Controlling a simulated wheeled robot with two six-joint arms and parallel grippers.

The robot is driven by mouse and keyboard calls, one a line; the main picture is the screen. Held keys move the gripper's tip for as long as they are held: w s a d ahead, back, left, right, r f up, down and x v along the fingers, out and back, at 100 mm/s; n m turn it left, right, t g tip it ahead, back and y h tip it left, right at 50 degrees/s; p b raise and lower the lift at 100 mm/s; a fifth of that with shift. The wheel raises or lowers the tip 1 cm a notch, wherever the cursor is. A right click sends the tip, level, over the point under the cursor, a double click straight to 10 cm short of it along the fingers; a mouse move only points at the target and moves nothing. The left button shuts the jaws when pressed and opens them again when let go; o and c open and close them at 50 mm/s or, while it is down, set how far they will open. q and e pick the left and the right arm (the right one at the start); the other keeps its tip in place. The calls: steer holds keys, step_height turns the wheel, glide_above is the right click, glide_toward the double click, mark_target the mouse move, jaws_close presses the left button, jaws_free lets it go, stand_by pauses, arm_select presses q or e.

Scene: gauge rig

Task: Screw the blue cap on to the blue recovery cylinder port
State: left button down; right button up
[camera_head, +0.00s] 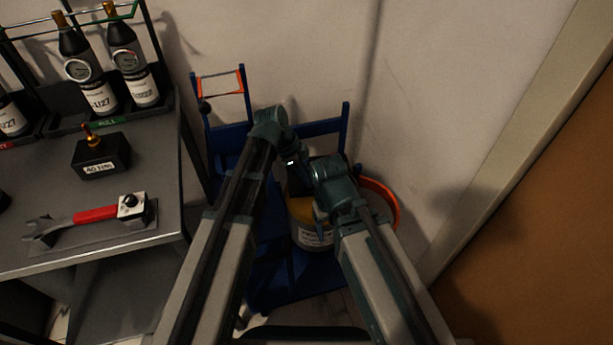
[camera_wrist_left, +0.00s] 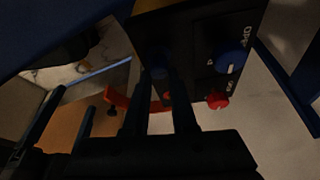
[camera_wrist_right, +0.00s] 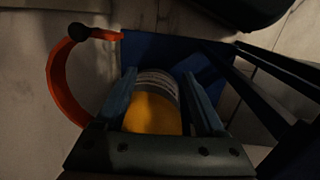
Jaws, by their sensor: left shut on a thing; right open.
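A yellow cylinder, which looks like the recovery cylinder (camera_head: 303,211), stands on the blue cart with a white label on its side. Its yellow end also shows in the right wrist view (camera_wrist_right: 153,113). My right gripper (camera_wrist_right: 160,80) is open, with one finger on each side of the cylinder in that view. My left gripper (camera_wrist_left: 167,75) is shut on a small dark-blue thing that looks like the blue cap, mostly hidden between its fingers. Beyond it is a black panel (camera_wrist_left: 200,50) with a blue round part (camera_wrist_left: 231,62) and a red one (camera_wrist_left: 218,100). The blue port cannot be told for sure.
A blue cart (camera_head: 229,135) stands against the wall. An orange band (camera_head: 389,197) curves beside the cylinder. A grey bench (camera_head: 70,252) at left holds a red-handled wrench (camera_head: 95,214), a black block (camera_head: 100,155) and several dark bottles (camera_head: 82,68). A brown door (camera_head: 540,200) is at right.

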arm_select(q)
steer(key=m, duration=0.1)
steer(key=m+g, duration=0.1)
steer(key=shift+w+d+m, duration=0.2)
steer(key=shift+w+m, duration=0.1)
steer(key=shift+w, duration=0.05)
steer(key=shift+s+m+g, duration=0.15)
steer(key=shift+m+g, duration=0.25)
steer(key=shift+m, duration=0.8)
steer(key=shift+m+g+y, duration=0.3)
steer(key=shift+m+g, duration=0.1)
steer(key=shift+m, duration=0.4)
steer(key=m+y, duration=0.1)
steer(key=m, duration=0.3)
steer(key=shift+g, duration=0.4)
steer(key=c, duration=0.9)
jaws_free()
steer(key=shift+f, duration=0.1)
steer(key=shift+s, duration=0.1)
